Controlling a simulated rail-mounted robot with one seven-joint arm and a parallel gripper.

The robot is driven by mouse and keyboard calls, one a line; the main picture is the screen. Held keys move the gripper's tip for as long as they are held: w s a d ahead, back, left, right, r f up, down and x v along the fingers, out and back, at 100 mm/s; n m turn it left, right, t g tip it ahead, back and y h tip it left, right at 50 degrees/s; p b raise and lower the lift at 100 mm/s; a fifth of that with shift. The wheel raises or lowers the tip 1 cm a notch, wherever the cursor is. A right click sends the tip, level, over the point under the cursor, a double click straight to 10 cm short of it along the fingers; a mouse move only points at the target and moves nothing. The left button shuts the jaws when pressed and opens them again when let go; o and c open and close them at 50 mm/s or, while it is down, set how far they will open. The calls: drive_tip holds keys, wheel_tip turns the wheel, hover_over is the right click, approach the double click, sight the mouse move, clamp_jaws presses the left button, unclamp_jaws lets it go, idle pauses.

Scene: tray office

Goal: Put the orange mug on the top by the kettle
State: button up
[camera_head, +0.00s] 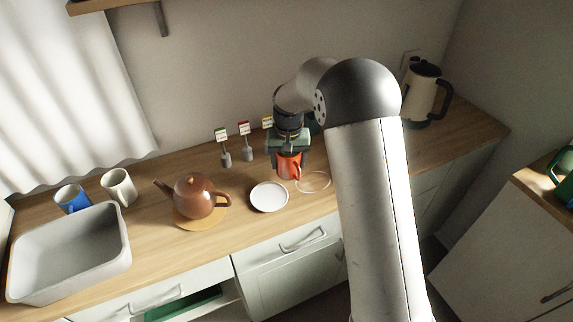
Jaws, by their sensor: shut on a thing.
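The orange mug (288,167) is on or just above the wooden top (255,226), near the middle of the head view; I cannot tell if it touches the wood. My gripper (289,152) is above it and shut on it, fingers pointing down. The mug looks upright, and its upper part is hidden by my gripper. The cream and black kettle (421,95) stands at the right end of the same top, behind my arm. Part of the top between mug and kettle is hidden by my arm.
A white saucer (269,197) and a clear ring (313,182) lie close to the mug. A brown teapot (196,197), a white mug (119,187), a blue mug (72,199) and a grey basin (68,255) are left. Small label stands (247,154) line the back.

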sight(287, 169)
drive_tip(key=shift+w+a+f, duration=0.15)
drive_tip(key=shift+w+f, duration=0.45)
drive_tip(key=shift+w+f+p, duration=0.1)
drive_tip(key=shift+f+p, duration=0.35)
drive_tip(key=shift+f, duration=1.2)
drive_tip(key=shift+f, duration=0.15)
drive_tip(key=o, duration=1.3)
